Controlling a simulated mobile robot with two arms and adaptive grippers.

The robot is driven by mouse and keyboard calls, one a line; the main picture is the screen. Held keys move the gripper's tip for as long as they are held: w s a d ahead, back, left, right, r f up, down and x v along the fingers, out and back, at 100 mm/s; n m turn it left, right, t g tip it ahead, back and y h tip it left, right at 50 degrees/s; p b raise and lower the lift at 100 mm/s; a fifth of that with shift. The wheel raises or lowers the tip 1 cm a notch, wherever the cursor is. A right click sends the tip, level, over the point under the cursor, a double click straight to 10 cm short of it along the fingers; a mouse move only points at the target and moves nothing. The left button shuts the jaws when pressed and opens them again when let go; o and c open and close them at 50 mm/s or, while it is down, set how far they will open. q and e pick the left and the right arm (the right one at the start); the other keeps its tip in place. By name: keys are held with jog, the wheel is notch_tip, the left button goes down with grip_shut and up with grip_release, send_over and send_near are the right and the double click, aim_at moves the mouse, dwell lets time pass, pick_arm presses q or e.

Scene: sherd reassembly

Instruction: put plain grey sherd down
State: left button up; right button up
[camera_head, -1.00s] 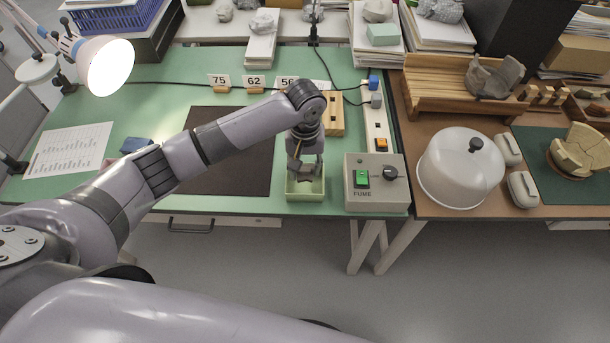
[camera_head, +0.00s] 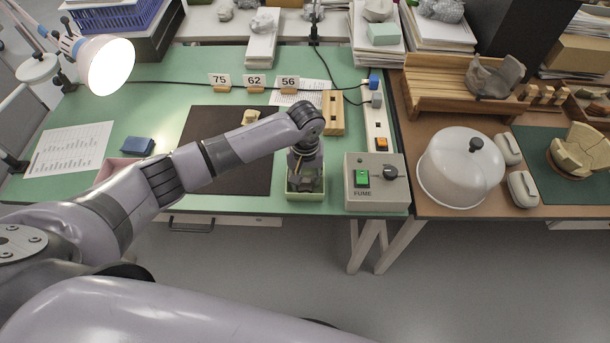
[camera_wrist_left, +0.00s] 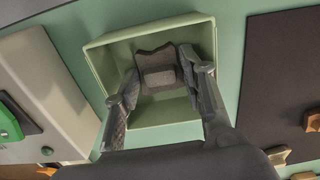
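The plain grey sherd (camera_wrist_left: 155,58) shows in the left wrist view between the two fingers of my left gripper (camera_wrist_left: 159,68), inside the pale green tray (camera_wrist_left: 103,62). The fingers appear to close on its two sides. Whether its lower edge touches the tray floor cannot be told. In the head view my left gripper (camera_head: 305,184) points down into the same tray (camera_head: 304,196) at the front edge of the green table. The wrist hides most of the sherd there. My right gripper is not in view.
The grey FUME box (camera_head: 376,183) stands close to the right of the tray. A dark mat (camera_head: 245,178) lies to the left, with a small pale sherd (camera_head: 250,117) on it. A wooden block (camera_head: 333,113) with holes lies behind the tray. Number cards stand farther back.

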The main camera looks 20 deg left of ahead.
aim_at(305, 181)
pick_arm(q)
jog(key=shift+o, duration=0.9)
jog(key=shift+r, duration=0.3)
notch_tip(305, 181, up, 12)
jog(key=shift+r, duration=0.25)
